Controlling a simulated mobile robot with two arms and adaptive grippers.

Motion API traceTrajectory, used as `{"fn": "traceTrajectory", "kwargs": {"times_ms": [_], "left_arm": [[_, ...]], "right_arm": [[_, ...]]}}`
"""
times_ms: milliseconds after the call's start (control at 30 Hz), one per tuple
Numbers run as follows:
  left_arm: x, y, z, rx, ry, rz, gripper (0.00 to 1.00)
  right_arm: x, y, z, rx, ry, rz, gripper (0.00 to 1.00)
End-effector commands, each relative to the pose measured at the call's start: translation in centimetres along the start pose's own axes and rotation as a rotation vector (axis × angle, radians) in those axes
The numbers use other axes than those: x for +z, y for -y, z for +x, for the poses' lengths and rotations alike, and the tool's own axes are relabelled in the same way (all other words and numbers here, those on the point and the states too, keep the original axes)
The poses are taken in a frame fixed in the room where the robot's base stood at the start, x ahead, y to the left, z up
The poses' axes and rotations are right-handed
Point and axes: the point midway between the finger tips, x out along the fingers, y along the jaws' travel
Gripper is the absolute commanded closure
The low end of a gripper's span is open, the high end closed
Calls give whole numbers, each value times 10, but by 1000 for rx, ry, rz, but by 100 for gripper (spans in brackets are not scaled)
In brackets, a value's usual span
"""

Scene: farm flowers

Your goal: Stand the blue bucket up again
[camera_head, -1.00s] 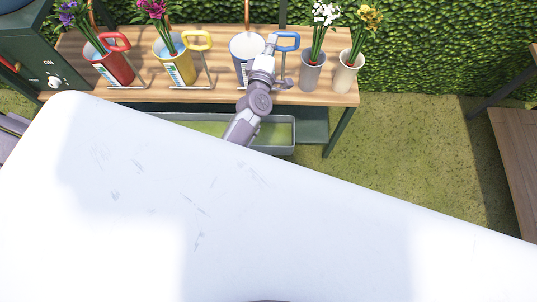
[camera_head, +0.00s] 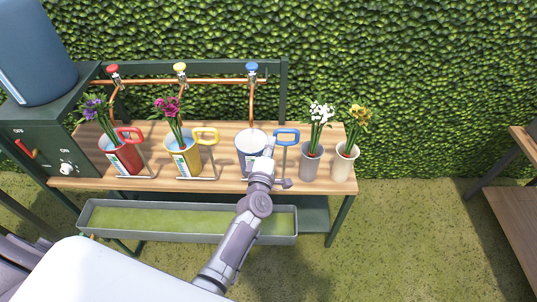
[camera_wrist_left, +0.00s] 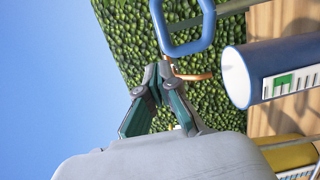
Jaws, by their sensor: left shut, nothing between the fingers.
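The blue bucket (camera_head: 247,153) stands upright on the wooden bench, open end up. Its blue side with a white and green label shows in the wrist view (camera_wrist_left: 284,68), which is turned sideways. My left gripper (camera_head: 269,146) is at the bucket's right side, between it and the blue handle (camera_head: 287,134). In the wrist view my left gripper (camera_wrist_left: 163,72) has its fingertips together with nothing between them, apart from the bucket and close to the blue handle (camera_wrist_left: 186,45). My wrist hides part of the bucket's right side in the head view. My right gripper is not in view.
A red bucket (camera_head: 122,160) and a yellow bucket (camera_head: 184,162) hold flowers to the left. Grey (camera_head: 311,165) and cream (camera_head: 343,168) vases stand to the right. Pipes with taps (camera_head: 252,70) rise behind. A trough (camera_head: 150,221) lies below the bench's front edge.

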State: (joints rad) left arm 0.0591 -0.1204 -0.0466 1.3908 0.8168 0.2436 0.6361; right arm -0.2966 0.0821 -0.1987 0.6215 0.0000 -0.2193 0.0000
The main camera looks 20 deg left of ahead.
Motion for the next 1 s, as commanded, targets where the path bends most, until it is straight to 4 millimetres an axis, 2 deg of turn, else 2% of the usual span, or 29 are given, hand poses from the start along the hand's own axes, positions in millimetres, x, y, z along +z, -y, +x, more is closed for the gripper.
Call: {"fn": "traceTrajectory", "kwargs": {"times_ms": [33, 133, 267, 500, 633, 833, 933, 1000], "left_arm": [[0, -4, -10, -4, 2, 1, 100], [0, -8, -26, -5, 2, 0, 100], [1, -12, -49, -7, 4, -1, 100], [1, -19, -86, -7, 4, 1, 100], [1, -20, -96, -7, 5, -1, 100], [2, -20, -99, -7, 5, -1, 100], [4, -8, -101, -29, 20, 32, 100], [9, 16, -108, -74, 52, 98, 100]], "right_arm": [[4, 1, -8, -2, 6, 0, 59], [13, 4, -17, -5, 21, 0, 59], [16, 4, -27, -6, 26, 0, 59], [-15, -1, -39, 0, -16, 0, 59], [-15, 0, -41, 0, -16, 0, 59], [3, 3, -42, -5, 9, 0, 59], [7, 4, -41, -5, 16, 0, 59], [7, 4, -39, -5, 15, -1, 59]]}}
